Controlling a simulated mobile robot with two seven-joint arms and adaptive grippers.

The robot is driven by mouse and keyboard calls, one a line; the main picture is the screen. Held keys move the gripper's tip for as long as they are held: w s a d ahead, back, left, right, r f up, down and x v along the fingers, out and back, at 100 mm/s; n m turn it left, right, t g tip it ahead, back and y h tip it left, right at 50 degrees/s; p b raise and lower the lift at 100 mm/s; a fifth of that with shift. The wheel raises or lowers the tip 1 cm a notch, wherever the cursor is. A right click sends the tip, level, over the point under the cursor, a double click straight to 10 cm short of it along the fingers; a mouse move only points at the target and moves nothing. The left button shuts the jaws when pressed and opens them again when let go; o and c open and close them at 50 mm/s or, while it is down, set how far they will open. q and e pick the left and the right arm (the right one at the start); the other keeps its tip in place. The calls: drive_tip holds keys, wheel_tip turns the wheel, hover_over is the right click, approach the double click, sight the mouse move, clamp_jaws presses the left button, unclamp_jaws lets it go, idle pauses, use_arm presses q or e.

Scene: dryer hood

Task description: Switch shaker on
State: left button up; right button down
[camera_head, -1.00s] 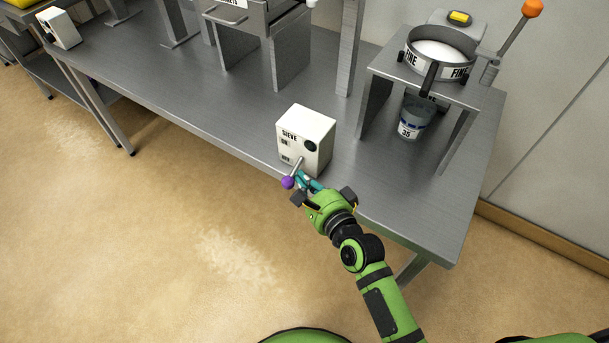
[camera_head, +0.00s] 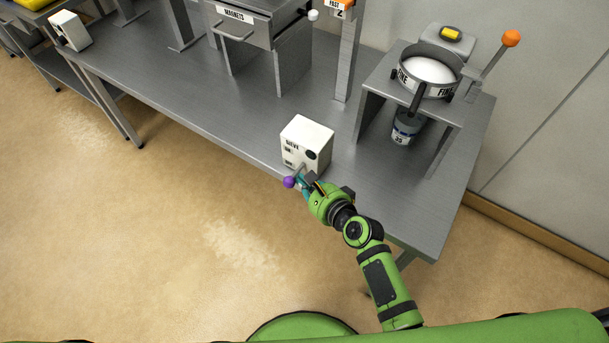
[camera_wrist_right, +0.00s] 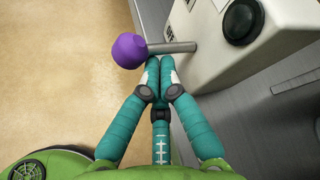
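The white control box marked SIEVE (camera_head: 306,143) stands at the front edge of the steel table, with an upper ON label and a lower label on its face. A short metal lever with a purple knob (camera_head: 289,182) sticks out low on that face, near the lower label. My right gripper (camera_head: 305,184) is at the lever. In the right wrist view, its teal fingers (camera_wrist_right: 161,72) are together at the tips, just beside the lever's rod (camera_wrist_right: 172,47); the purple knob (camera_wrist_right: 129,50) lies beyond them. I cannot tell whether they touch the rod. My left gripper is not in view.
A sieve (camera_head: 428,77) marked FINE sits on a metal stand at the right, with a bucket (camera_head: 405,127) beneath and an orange-knobbed lever (camera_head: 510,38) beside it. A MAGNETS drawer unit (camera_head: 250,25) stands behind. Another white box (camera_head: 70,31) is far left.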

drive_tip(key=r+m+g+p, duration=0.1)
drive_tip(key=p, duration=0.3)
drive_tip(key=shift+r+m+g+y, duration=0.1)
drive_tip(key=shift+m+g+y, duration=0.2)
